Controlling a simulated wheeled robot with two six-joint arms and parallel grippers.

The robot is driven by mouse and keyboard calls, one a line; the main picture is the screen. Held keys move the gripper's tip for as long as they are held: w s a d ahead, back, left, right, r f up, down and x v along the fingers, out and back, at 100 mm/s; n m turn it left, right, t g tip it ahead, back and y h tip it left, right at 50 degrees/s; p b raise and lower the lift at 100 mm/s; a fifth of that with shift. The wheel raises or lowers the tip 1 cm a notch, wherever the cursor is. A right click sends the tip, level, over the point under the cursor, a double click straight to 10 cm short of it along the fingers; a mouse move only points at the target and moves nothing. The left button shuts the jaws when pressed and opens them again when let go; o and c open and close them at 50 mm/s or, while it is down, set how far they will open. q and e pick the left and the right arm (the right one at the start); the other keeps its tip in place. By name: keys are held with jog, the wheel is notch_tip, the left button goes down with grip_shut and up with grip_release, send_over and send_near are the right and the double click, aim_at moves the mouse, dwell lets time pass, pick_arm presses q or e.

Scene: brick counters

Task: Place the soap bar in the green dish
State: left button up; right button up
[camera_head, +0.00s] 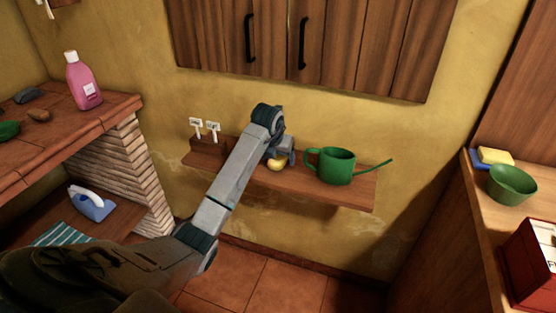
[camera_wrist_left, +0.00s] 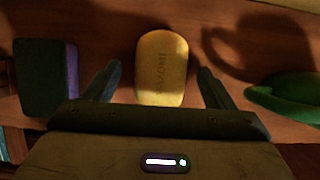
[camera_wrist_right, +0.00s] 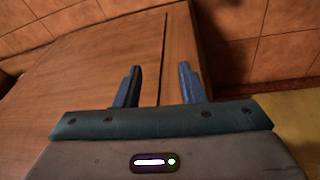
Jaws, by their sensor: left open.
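The soap bar (camera_wrist_left: 162,67) is yellow with stamped letters and lies on the wooden shelf in the left wrist view. It also shows in the head view (camera_head: 277,165), partly hidden by my arm. My left gripper (camera_wrist_left: 159,76) is open, with one finger on each side of the soap's near part and gaps on both sides. A green dish-like thing (camera_head: 8,130) is cut off at the left edge, on the brick counter. A deeper green bowl (camera_head: 512,186) stands on the right counter. My right gripper (camera_wrist_right: 160,72) is open and empty, over a wooden surface.
A green watering can (camera_head: 336,166) stands right of the soap on the shelf (camera_head: 350,194). A dark box (camera_head: 208,152) is to its left. The left counter holds a pink bottle (camera_head: 83,82) and stones. A yellow sponge (camera_head: 494,156) lies by the bowl.

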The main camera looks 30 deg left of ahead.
aim_at(278, 157)
pick_arm(q)
jog(key=shift+w+f, duration=0.1)
jog(key=shift+f, duration=0.1)
jog(key=c, duration=1.2)
pick_arm(e)
jog(key=shift+w+r, duration=0.15)
jog(key=shift+r, duration=0.1)
pick_arm(q)
jog(key=shift+r, duration=0.1)
